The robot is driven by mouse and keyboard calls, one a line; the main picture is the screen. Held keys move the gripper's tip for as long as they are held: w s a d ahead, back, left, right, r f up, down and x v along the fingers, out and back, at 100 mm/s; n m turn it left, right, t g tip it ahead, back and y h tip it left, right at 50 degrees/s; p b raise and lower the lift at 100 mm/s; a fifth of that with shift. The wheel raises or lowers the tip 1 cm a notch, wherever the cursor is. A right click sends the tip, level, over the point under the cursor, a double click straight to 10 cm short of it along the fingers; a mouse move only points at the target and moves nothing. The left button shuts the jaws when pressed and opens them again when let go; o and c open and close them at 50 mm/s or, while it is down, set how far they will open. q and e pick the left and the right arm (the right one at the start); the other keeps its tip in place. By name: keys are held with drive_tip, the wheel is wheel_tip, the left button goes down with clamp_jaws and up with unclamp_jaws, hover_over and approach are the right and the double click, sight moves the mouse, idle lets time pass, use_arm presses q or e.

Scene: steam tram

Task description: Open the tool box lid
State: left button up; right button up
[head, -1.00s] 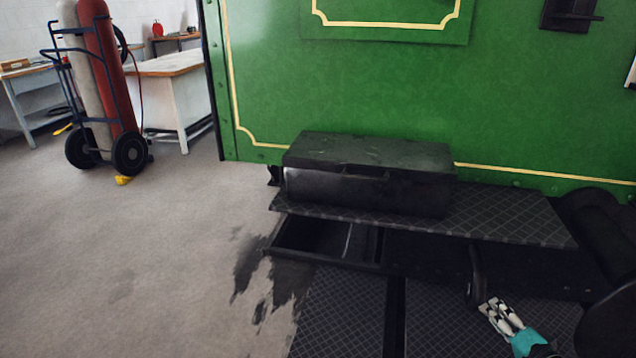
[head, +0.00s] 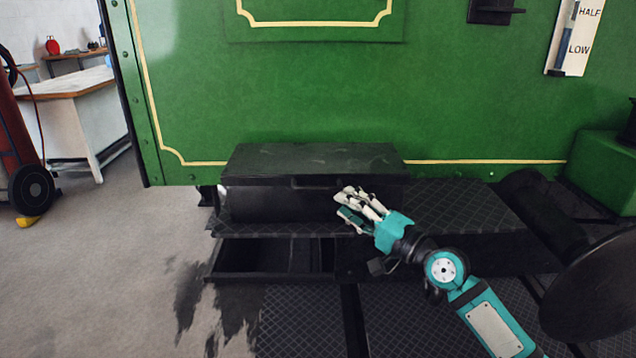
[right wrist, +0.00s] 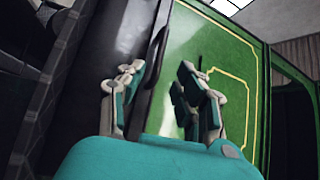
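The black tool box (head: 265,204) sits on a diamond-plate step against the green tram side. Its lid (head: 310,160) is shut, with a small lip at the front edge. My right gripper (head: 354,207) is in front of the box's front face, right of its middle and just below the lid edge. In the right wrist view the fingers (right wrist: 160,82) are spread apart with nothing between them. The dark tool box front (right wrist: 110,50) and the lid edge lie ahead of them. I cannot tell whether a finger touches the box. My left gripper is not in view.
The diamond-plate step (head: 470,205) runs right of the box, with an open dark recess (head: 275,258) below it. A round dark part (head: 595,285) stands at the right. The floor (head: 110,270) at left is clear beside the gas bottle trolley (head: 30,190).

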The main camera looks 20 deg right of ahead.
sight(319, 189)
drive_tip(key=x, duration=0.8)
drive_tip(key=shift+w+a, duration=0.2)
drive_tip(key=shift+w, duration=0.1)
clamp_jaws()
